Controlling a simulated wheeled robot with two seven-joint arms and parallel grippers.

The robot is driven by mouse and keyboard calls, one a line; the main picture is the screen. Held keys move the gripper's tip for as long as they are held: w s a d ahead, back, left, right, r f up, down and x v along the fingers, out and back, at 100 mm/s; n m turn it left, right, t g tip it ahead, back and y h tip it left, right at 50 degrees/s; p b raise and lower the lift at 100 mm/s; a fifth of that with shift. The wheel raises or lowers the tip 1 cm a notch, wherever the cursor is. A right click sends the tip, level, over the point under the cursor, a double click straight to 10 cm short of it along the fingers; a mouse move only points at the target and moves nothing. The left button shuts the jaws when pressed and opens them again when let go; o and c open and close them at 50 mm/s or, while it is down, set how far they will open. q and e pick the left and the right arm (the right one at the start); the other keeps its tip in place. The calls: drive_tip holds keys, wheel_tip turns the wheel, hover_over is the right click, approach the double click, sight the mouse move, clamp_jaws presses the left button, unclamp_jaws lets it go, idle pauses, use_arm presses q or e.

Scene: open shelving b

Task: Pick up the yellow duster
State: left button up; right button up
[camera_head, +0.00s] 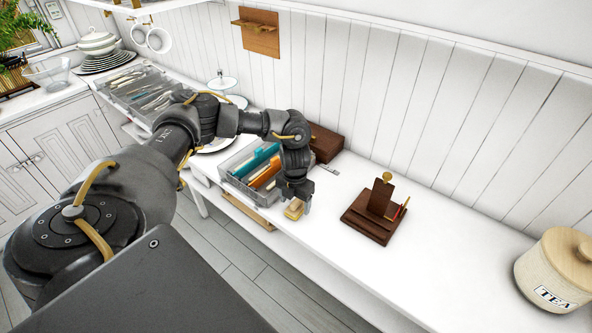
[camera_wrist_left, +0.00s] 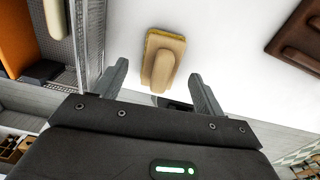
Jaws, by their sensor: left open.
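The yellow duster (camera_head: 294,210) lies on the white shelf top near its front edge, with a tan wooden back on top and a yellow pad below. In the left wrist view the duster (camera_wrist_left: 164,60) is just ahead of the fingertips, roughly centred between them. My left gripper (camera_head: 298,196) points down close over the duster; its two fingers (camera_wrist_left: 160,80) are spread apart with nothing between them. I cannot tell from these views whether a finger touches the duster. My right gripper does not show.
A grey mesh tray (camera_head: 234,178) with folders stands left of the duster. A dark wooden desk stand (camera_head: 372,218) with pencils is to the right. A brown box (camera_head: 326,142) is behind. A tea canister (camera_head: 557,271) stands far right. The shelf between stand and canister is clear.

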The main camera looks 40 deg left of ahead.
use_arm(q)
drive_tip(key=shift+f, duration=1.1)
drive_tip(key=c, duration=1.1)
drive_tip(key=shift+r, duration=0.1)
drive_tip(key=shift+w+r+b, duration=0.1)
drive_tip(key=shift+r+b, duration=0.3)
drive_tip(key=shift+r, duration=0.1)
drive_tip(key=s+d+r+b, duration=0.2)
drive_tip(key=s+d+r, duration=0.2)
drive_tip(key=d+r, duration=0.8)
drive_tip(key=shift+d, duration=0.8)
